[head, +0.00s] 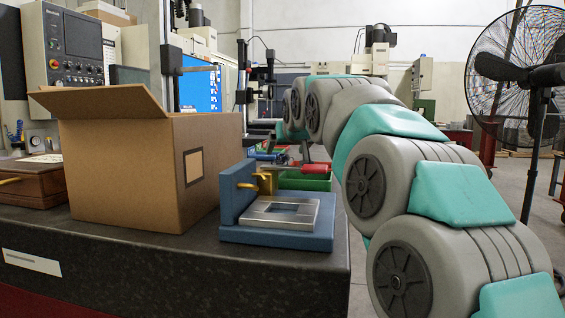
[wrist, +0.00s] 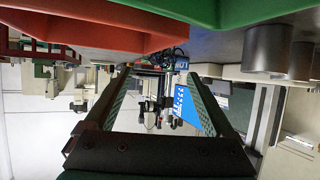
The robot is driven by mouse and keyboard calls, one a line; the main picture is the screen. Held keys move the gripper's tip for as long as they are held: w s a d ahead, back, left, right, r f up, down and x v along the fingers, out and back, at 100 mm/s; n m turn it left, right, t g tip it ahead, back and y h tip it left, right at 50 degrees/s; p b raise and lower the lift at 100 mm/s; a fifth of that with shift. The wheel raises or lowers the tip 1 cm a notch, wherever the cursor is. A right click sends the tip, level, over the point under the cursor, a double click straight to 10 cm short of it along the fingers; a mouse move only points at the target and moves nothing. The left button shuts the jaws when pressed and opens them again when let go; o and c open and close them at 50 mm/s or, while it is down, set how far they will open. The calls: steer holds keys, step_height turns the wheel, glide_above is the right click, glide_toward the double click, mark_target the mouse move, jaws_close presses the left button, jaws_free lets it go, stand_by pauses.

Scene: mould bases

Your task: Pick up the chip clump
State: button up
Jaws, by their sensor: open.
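I cannot make out a chip clump in either view. My gripper (wrist: 160,78) shows in the wrist view with its two dark, green-padded fingers spread wide. Nothing is held between them; only distant machinery and a blue screen show through the gap. In the head view my grey and teal arm reaches away from the lower right toward the back, and its gripper end cannot be made out there.
An open cardboard box (head: 120,175) and a blue fixture with a metal square frame (head: 280,215) stand on the dark bench (head: 180,262). A green tray (head: 305,181) lies behind the fixture. A wooden box (head: 35,182) is at left. A fan (head: 520,75) stands right.

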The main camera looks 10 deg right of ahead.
mark_target(283, 153)
steer(key=x, duration=0.3)
steer(key=shift+w+f, duration=0.15)
steer(key=shift+w, duration=0.25)
jaws_close()
stand_by(0.3)
